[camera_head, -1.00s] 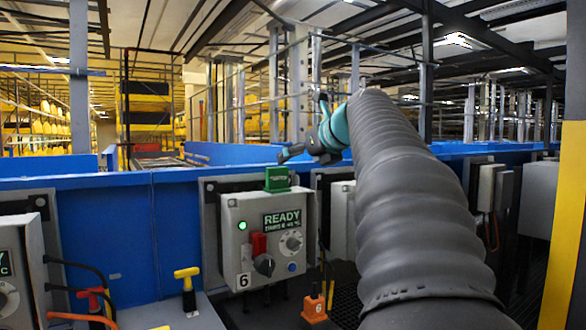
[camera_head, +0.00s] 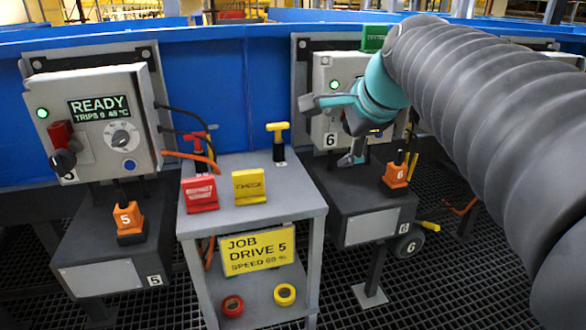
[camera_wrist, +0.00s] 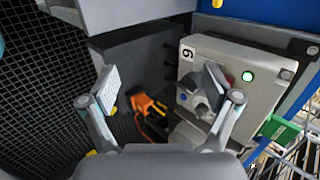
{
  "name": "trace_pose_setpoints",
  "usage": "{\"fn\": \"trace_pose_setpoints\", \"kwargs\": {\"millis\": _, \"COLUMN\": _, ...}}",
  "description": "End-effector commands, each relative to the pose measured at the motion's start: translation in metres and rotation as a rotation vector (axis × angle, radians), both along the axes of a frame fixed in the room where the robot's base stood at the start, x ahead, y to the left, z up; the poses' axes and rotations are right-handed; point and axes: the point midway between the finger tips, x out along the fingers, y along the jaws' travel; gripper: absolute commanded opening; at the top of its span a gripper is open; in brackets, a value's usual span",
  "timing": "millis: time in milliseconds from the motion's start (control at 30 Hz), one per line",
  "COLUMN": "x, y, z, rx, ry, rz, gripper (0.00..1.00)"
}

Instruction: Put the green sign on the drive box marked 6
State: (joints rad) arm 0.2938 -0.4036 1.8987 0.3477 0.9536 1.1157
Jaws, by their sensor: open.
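The green sign (camera_head: 374,38) sits at the top edge of the drive box marked 6 (camera_head: 331,75), partly hidden by my arm. The wrist view shows the green sign (camera_wrist: 280,131) at the right, by the edge of box 6 (camera_wrist: 262,88). My gripper (camera_head: 338,132) is in front of box 6, jaws apart, with nothing between them. In the wrist view my gripper (camera_wrist: 162,88) has one finger over the box's face, near its knob, and the other over the dark pedestal area. My arm hides much of the box's front in the head view.
Box 5 (camera_head: 95,120) reads READY at the left. A grey cart (camera_head: 265,208) holds a red sign (camera_head: 200,195), a yellow CHECK sign (camera_head: 249,187) and a yellow T-handle (camera_head: 278,130). Orange plugs (camera_head: 396,174) stand on the pedestals. A blue conveyor wall (camera_head: 215,80) runs behind.

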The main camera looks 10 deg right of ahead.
Motion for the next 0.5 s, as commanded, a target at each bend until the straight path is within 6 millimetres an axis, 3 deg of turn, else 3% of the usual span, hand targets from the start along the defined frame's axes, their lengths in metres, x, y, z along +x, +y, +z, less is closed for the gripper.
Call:
{"fn": "trace_pose_setpoints", "kwargs": {"millis": 100, "x": -0.040, "y": 0.027, "z": -0.049, "rx": -0.246, "ry": 0.048, "rz": 0.272, "gripper": 0.88}}
{"fn": "trace_pose_setpoints", "kwargs": {"millis": 300, "x": -0.104, "y": 0.052, "z": -0.129, "rx": -0.633, "ry": 0.113, "rz": 0.749, "gripper": 0.88}}
{"fn": "trace_pose_setpoints", "kwargs": {"millis": 500, "x": -0.148, "y": 0.059, "z": -0.184, "rx": -0.883, "ry": 0.144, "rz": 1.099, "gripper": 0.88}}
